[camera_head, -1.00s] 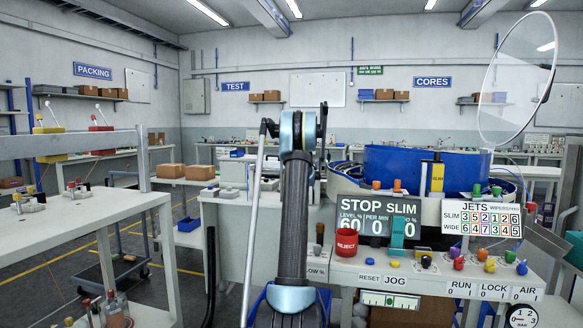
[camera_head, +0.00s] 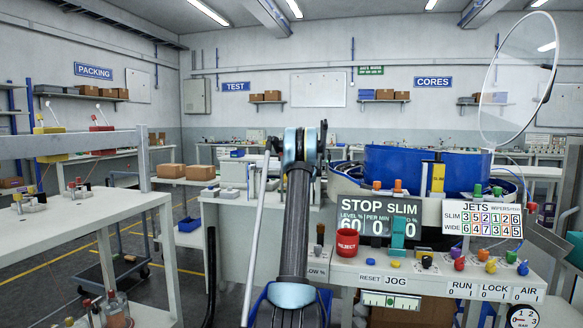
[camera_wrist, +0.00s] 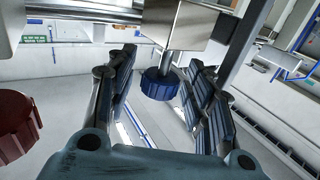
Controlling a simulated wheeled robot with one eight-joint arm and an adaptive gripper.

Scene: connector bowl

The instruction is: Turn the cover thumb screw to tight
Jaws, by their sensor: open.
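A blue ribbed knob (camera_wrist: 160,84) on a short metal stem hangs below a metal block (camera_wrist: 180,22) in the wrist view. It looks like the cover thumb screw, though no label shows on it. My gripper (camera_wrist: 158,92) is open, with one dark padded finger left of the knob and one right of it. Gaps show on both sides, and I see no contact. How far the fingers reach along the knob is hard to tell. In the head view, my arm hides the gripper and the knob is not visible.
A dark red ribbed knob (camera_wrist: 18,125) is close at the left in the wrist view. In the head view, the blue bowl (camera_head: 400,170) stands behind a display reading STOP SLIM (camera_head: 379,213). A red REJECT cup (camera_head: 347,242) and several colored knobs line the bench front.

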